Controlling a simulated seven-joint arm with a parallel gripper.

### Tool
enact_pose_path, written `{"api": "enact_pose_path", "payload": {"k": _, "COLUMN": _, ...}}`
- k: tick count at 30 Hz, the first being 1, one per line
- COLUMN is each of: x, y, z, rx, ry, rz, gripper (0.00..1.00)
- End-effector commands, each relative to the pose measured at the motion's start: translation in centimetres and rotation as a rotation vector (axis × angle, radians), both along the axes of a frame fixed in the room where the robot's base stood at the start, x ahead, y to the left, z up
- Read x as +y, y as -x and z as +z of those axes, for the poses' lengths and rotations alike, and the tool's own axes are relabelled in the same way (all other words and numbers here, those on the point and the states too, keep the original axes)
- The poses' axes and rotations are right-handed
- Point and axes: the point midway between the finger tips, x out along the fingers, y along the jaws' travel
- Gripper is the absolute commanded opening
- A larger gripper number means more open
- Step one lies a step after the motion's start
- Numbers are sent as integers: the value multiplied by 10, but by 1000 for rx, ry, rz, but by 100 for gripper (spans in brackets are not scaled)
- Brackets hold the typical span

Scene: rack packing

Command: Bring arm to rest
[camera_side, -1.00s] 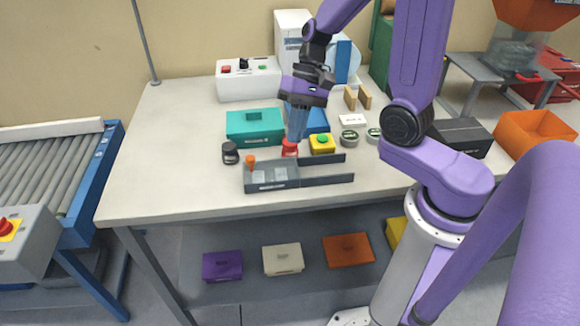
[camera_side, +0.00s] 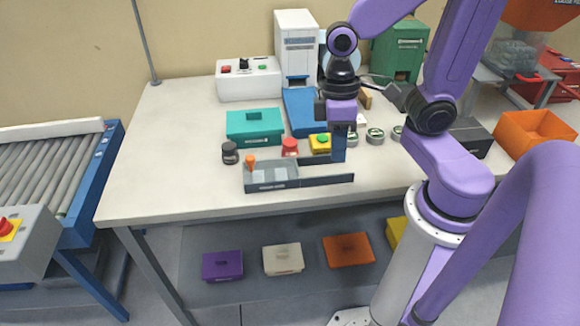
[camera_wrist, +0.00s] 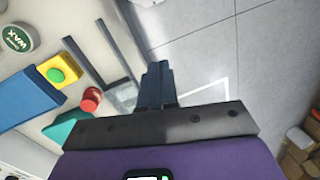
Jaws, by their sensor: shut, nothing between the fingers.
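My gripper (camera_side: 339,158) is shut and empty. It points down over the right part of the bench, behind the long dark rail (camera_side: 328,180) of the grey rack (camera_side: 272,185). In the wrist view its closed fingers (camera_wrist: 157,75) show no object between them. The red-lidded jar (camera_side: 289,147) stands behind the rack, apart from my gripper. It also shows in the wrist view (camera_wrist: 91,99), left of the fingers.
A dark jar (camera_side: 230,153), a teal box (camera_side: 254,128) and a yellow block with green button (camera_side: 320,143) stand near the rack. Round tins (camera_side: 375,136) lie right of my gripper. The bench's left side (camera_side: 165,150) is clear.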

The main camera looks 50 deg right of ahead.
Motion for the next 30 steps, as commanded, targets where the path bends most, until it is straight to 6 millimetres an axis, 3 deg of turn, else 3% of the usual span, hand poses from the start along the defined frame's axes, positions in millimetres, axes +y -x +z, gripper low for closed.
{"api": "enact_pose_path", "payload": {"k": 15, "x": -3, "y": 55, "z": 11, "rx": -158, "ry": 29, "rz": 445, "gripper": 0}}
{"api": "enact_pose_path", "payload": {"k": 30, "x": -3, "y": 60, "z": 12, "rx": -176, "ry": 29, "rz": 488, "gripper": 0}}
